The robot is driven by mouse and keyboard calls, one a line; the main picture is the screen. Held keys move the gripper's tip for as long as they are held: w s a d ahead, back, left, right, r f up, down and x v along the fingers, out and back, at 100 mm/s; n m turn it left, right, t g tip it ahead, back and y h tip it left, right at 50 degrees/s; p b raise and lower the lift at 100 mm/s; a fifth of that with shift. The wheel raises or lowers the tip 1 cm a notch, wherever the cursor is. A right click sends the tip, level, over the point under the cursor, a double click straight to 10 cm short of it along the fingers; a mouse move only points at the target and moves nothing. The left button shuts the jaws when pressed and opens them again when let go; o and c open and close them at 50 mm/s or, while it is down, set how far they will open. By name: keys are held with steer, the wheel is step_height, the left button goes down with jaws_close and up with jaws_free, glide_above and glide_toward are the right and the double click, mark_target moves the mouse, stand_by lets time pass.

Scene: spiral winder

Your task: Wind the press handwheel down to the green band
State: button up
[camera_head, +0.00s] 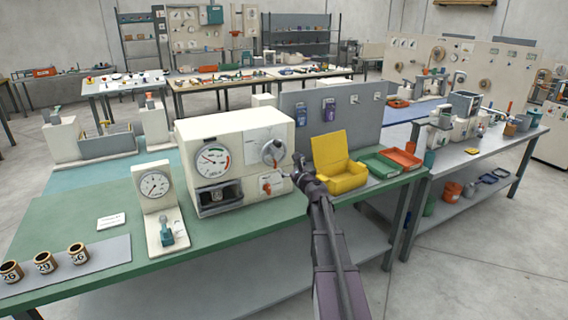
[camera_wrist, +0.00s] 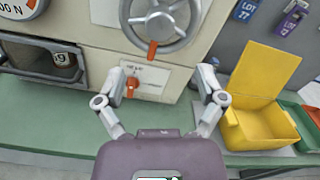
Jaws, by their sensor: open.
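The press (camera_head: 238,158) is a cream box on the green bench. Its handwheel (camera_head: 272,153) is a grey spoked wheel with an orange handle at the upper right of the front. In the wrist view the handwheel (camera_wrist: 160,20) is at the top, its orange handle (camera_wrist: 152,49) at the rim's bottom. The round dial (camera_head: 213,159) has a coloured arc with green and red parts; its needle reading is too small to tell. A small orange lever (camera_wrist: 131,84) sits below the wheel. My gripper (camera_wrist: 166,75) is open and empty, in front of the press and below the wheel, apart from the handle.
A yellow open box (camera_head: 342,172) stands right of the press, with green (camera_head: 378,165) and orange (camera_head: 401,158) trays beyond. A smaller gauge stand (camera_head: 155,193) is at the left. A grey panel (camera_wrist: 262,30) with hanging tags rises behind the yellow box.

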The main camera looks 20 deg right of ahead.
mark_target(279, 155)
steer(key=shift+s+d, duration=0.1)
steer(key=shift+s, duration=1.15)
stand_by(0.9)
steer(key=n, duration=0.7)
steer(key=s+n, duration=0.1)
steer(key=n, duration=1.3)
steer(key=shift+s+d+r+n+p, duration=0.15)
steer(key=shift+s+r+n+p, duration=0.05)
steer(key=shift+r+n+p, duration=0.15)
steer(key=w, duration=1.4)
steer(key=shift+a, duration=0.2)
steer(key=shift+s, duration=0.1)
steer(key=c, duration=1.1)
